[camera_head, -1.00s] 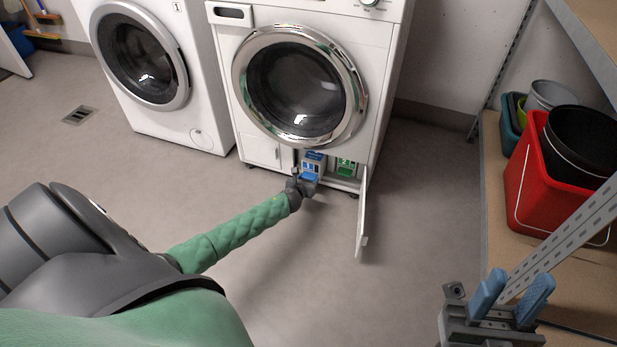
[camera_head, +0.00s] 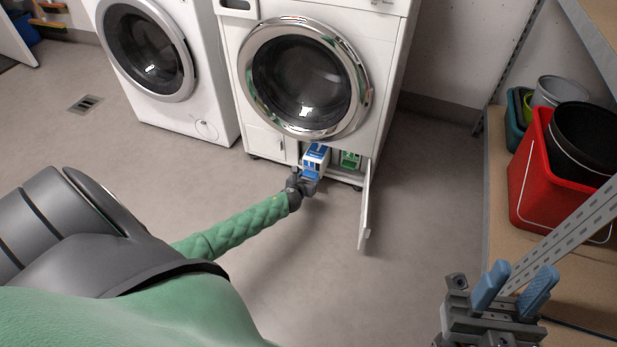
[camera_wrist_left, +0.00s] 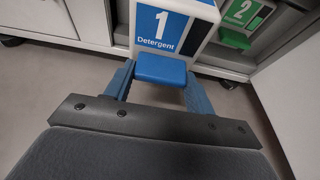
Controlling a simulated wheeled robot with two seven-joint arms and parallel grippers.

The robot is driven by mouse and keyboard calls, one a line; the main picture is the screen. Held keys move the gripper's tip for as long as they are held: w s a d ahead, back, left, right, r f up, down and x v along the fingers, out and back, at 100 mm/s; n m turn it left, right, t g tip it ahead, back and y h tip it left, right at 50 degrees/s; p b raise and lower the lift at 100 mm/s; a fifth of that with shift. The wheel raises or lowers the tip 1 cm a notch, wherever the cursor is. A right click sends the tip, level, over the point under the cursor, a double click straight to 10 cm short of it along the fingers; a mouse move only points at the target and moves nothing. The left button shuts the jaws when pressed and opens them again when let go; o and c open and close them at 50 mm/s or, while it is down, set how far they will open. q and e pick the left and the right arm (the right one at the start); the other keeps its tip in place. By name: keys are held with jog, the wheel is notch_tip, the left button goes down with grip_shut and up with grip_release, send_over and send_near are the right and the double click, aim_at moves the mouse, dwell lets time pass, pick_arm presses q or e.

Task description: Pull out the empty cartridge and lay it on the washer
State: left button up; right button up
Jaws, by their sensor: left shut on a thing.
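A blue and white cartridge (camera_head: 315,158) sticks partly out of the low compartment of the right-hand washer (camera_head: 229,70). In the left wrist view the cartridge (camera_wrist_left: 176,30) reads "1 Detergent" and has a blue handle (camera_wrist_left: 161,68). My left gripper (camera_head: 308,183) is shut on that handle, its blue fingers on either side of it. A green and white cartridge (camera_head: 350,159) sits inside the compartment to the right; its label reads "2" in the left wrist view (camera_wrist_left: 243,16). Fill levels cannot be seen. My right gripper (camera_head: 512,290) is open and empty at the lower right.
The compartment's flap (camera_head: 365,207) stands open, to the right of the cartridges. Another washer (camera_head: 205,110) stands at the left. A shelf (camera_head: 495,190) with a red bucket (camera_head: 530,185) and a black bucket (camera_head: 585,140) is at the right. The floor in front is clear.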

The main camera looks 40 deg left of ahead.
pick_arm(q)
jog(key=shift+s, duration=0.1)
jog(key=s+d+p, duration=0.3)
jog(key=s, duration=1.1)
jog(key=shift+s+d+r+p, duration=0.15)
jog(key=shift+d+r+p, duration=0.05)
jog(key=shift+d+p, duration=0.1)
dwell(0.9)
jog(key=shift+r, duration=0.1)
notch_tip(320, 180, up, 3)
jog(key=p, duration=0.3)
dwell(0.7)
